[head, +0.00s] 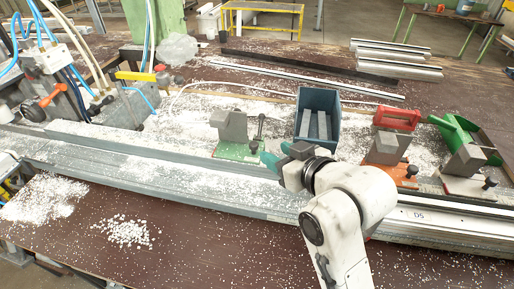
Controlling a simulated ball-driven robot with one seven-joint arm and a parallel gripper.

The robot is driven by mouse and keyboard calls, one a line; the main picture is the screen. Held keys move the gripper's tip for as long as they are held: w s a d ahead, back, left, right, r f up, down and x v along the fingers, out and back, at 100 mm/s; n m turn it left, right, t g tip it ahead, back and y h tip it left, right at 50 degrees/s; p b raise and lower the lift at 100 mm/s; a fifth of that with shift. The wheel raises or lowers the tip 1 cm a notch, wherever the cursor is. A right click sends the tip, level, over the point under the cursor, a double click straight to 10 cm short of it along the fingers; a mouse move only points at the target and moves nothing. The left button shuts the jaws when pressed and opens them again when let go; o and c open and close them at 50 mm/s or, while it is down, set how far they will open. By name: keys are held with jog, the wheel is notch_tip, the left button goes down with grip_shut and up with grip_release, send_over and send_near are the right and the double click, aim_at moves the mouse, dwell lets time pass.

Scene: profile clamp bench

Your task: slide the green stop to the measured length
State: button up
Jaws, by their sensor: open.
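The green stop (229,124) is a grey angled block on a green base plate with an upright dark lever or knob at its right. It sits on the chip-strewn bench behind the long grey rail (150,178), left of the picture's middle. My gripper (272,158) is just right of the green base, over the rail's back edge. Its teal fingers point left toward the stop and are apart, with nothing seen between them. I cannot tell whether a finger touches the base. My wrist hides part of the rail.
An orange-based stop (386,150) and a white-based stop (466,162) stand to the right. A dark bin (329,101) holding grey pieces stands behind my gripper. A red-handled tool (397,117) and a green dustpan (456,129) lie behind. Clamps and hoses crowd the left.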

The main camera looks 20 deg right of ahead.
aim_at(254, 144)
jog(key=x, duration=0.7)
jog(key=f+x, duration=0.1)
jog(key=x, duration=0.3)
jog(key=shift+d+f, duration=0.2)
jog(key=shift+d, duration=0.05)
jog(key=shift+c, duration=0.2)
grip_shut()
